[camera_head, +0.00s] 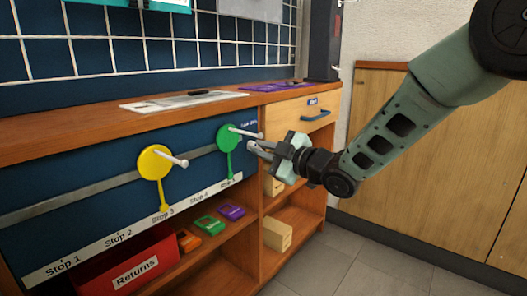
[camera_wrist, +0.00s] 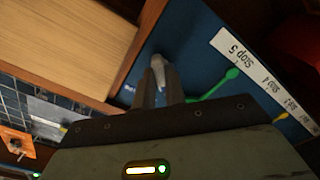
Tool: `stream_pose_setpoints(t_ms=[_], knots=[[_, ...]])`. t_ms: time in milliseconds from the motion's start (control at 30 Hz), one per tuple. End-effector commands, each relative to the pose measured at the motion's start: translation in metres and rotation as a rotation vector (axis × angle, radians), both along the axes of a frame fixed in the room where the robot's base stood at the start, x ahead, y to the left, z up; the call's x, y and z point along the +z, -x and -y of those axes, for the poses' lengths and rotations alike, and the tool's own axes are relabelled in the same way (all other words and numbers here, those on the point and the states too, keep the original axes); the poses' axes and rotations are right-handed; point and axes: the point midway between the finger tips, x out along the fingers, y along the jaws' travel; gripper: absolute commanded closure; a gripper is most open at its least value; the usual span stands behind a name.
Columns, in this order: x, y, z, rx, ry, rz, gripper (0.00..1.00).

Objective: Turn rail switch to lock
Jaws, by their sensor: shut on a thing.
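In the head view, my gripper (camera_head: 257,149) is at the right end of the blue panel (camera_head: 95,170), just right of the green disc. In the wrist view, my gripper (camera_wrist: 160,84) has its fingers close together on a small grey handle (camera_wrist: 157,62), which I take to be the rail switch. In the head view the fingers largely hide this handle. Small lettering shows above it, too small to read. The switch's exact setting cannot be told.
A green disc (camera_head: 228,138) and a yellow disc (camera_head: 153,162) with white pegs sit along the grey rail (camera_head: 70,201). The green disc's peg juts out close to my fingers. A red Returns bin (camera_head: 103,272) and several coloured items occupy the shelves below. Floor (camera_head: 350,257) is clear at right.

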Motion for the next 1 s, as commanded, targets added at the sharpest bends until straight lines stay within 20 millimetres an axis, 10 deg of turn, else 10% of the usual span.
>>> stream_pose_setpoints(t_ms=[233, 333, 733, 1000], knots=[[-0.002, 0.001, 0.001, 0.000, 0.005, -0.003, 1.00], [-0.002, 0.000, 0.001, 0.000, 0.004, -0.003, 0.66], [0.001, 0.004, 0.006, -0.001, 0.002, -0.003, 0.66], [0.003, 0.035, 0.047, -0.004, 0.003, -0.006, 0.66]])
